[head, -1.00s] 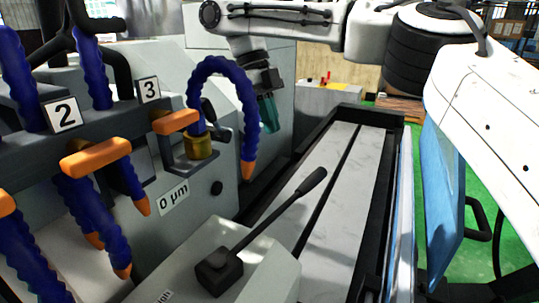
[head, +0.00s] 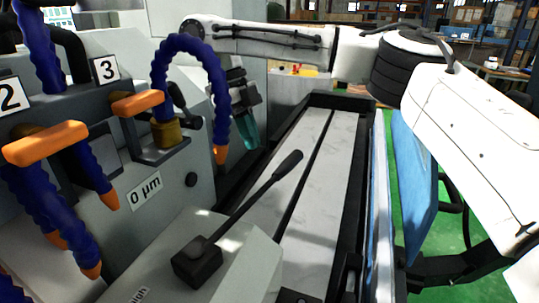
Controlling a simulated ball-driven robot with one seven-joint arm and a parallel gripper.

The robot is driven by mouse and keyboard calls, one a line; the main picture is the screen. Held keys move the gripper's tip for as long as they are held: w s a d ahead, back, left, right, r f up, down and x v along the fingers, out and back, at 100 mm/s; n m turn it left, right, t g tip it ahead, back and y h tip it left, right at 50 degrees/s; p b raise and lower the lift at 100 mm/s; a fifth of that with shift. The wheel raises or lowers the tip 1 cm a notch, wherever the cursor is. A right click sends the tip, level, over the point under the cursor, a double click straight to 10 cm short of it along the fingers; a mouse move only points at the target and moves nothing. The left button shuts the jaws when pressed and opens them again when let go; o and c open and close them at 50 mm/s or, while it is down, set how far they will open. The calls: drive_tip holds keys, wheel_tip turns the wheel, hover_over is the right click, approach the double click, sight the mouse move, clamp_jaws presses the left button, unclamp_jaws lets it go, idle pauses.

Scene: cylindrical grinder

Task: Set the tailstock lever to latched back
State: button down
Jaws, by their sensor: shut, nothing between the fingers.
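The tailstock lever (head: 250,198) is a black rod with a thick rounded grip. It rises from a square black base (head: 197,262) on a light grey housing in the lower middle of the head view. It slants up and to the right, its grip lying over the pale machine table in the picture. My gripper (head: 250,138), with teal fingers, is shut and empty. It hangs fingers down beyond the lever, above and left of the grip in the picture, and is clear of it. The blue hose partly covers the gripper's left side.
Blue coolant hoses (head: 219,90) with orange tips and orange handles (head: 138,104) crowd the left, beside number plates. The long pale table (head: 325,190) is bare. A blue panel (head: 414,180) stands along its right side, with green floor beyond.

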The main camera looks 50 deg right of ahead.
drive_tip(key=shift+s+d+f+p, duration=0.15)
drive_tip(key=shift+s+f, duration=0.25)
drive_tip(key=shift+s, duration=0.45)
drive_tip(key=shift+s+d+f+p, duration=0.1)
drive_tip(key=shift+s+f+p, duration=0.2)
drive_tip(key=shift+s, duration=0.5)
drive_tip(key=shift+s+d+f+p, duration=0.15)
drive_tip(key=shift+s+f, duration=0.3)
drive_tip(key=shift+s, duration=0.4)
drive_tip(key=shift+a, duration=0.1)
